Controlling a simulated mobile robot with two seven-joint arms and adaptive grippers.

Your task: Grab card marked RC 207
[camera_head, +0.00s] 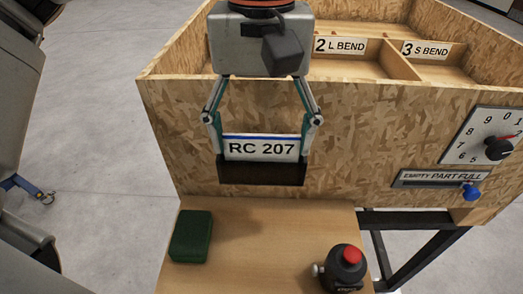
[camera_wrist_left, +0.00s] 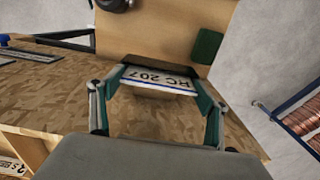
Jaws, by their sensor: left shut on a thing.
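The white card marked RC 207 (camera_head: 261,149) has a blue stripe along its top edge. Its lower edge meets a dark brown holder (camera_head: 261,174) on the front of the chipboard crate; how deep it sits in it I cannot tell. My left gripper (camera_head: 262,140) reaches down from the top of the head view, with one finger at each side edge of the card, shut on it. The card also shows upside down between the fingers in the left wrist view (camera_wrist_left: 158,77). My right gripper is in neither view.
The chipboard crate (camera_head: 370,120) has compartments labelled 2 L BEND and 3 S BEND. A number dial (camera_head: 490,140) and a blue-knobbed slider (camera_head: 440,178) are at its right. On the wooden shelf (camera_head: 265,250) are a green block (camera_head: 191,237) and a black device with a red button (camera_head: 346,268).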

